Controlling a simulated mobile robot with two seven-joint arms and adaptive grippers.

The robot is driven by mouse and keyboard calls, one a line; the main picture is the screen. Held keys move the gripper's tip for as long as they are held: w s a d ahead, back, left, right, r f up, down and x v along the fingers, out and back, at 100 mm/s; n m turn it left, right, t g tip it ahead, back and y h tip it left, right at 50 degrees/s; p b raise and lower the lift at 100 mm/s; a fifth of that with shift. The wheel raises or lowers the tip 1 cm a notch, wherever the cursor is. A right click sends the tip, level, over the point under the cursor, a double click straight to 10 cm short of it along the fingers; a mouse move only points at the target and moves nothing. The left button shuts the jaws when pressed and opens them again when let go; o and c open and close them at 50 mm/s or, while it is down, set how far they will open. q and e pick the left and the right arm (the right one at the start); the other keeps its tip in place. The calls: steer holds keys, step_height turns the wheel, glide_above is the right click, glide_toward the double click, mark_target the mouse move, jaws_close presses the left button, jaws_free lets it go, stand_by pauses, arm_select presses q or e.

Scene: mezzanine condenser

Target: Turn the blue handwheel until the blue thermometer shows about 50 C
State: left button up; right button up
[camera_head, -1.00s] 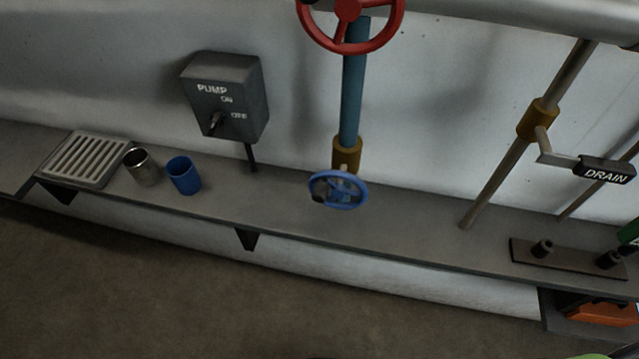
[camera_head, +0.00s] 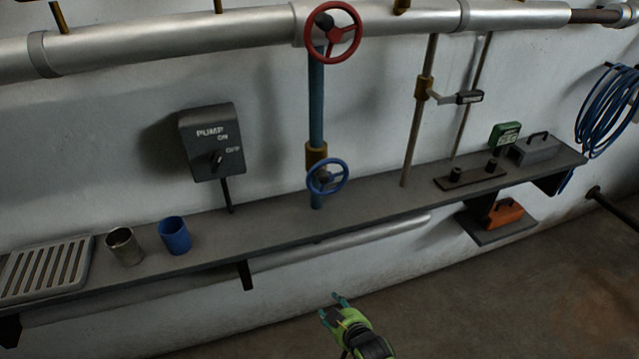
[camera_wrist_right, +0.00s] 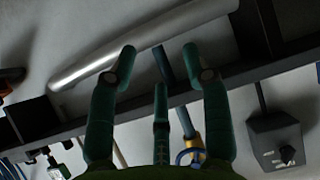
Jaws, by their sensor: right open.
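The blue handwheel (camera_head: 342,180) sits low on a blue vertical pipe (camera_head: 316,100), below a brass collar, just above the grey shelf. It also shows small in the right wrist view (camera_wrist_right: 178,158), partly behind my fingers. My right gripper (camera_head: 331,305), green with teal fingers, is open and empty below and in front of the shelf, apart from the wheel. In the right wrist view its fingers (camera_wrist_right: 160,50) are spread. I cannot make out a blue thermometer or its reading. My left gripper is not in view.
A red handwheel (camera_head: 355,42) is above the blue one. The pump box (camera_head: 208,140), blue cup (camera_head: 175,236), metal cup (camera_head: 124,247) and grate (camera_head: 43,272) are to the left. The drain lever (camera_head: 445,98) and green box (camera_head: 505,134) are right. The shelf edge lies between gripper and wheel.

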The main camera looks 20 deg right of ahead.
steer(key=w+d+r+t, duration=0.15)
steer(key=w+r, duration=0.25)
steer(key=r, duration=0.5)
steer(key=w+a+r+t, duration=0.1)
steer(key=w+r+t, duration=0.25)
steer(key=r, duration=0.45)
steer(key=t, duration=0.2)
glide_toward(326, 181)
steer(key=w, duration=0.4)
steer(key=shift+w+a, duration=0.2)
steer(key=shift+w, duration=0.2)
steer(key=shift+w+r, duration=0.15)
steer(key=shift+w, duration=0.2)
steer(key=shift+m, duration=0.3)
steer(key=w+p, duration=0.1)
steer(key=w, duration=0.3)
steer(key=shift+w+a, duration=0.1)
steer(key=shift+w, duration=0.25)
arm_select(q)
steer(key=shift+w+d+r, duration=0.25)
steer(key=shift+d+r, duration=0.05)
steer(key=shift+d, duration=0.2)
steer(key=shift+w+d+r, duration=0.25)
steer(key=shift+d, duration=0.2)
arm_select(e)
steer(key=shift+w, duration=0.6)
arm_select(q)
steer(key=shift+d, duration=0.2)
arm_select(e)
jaws_close()
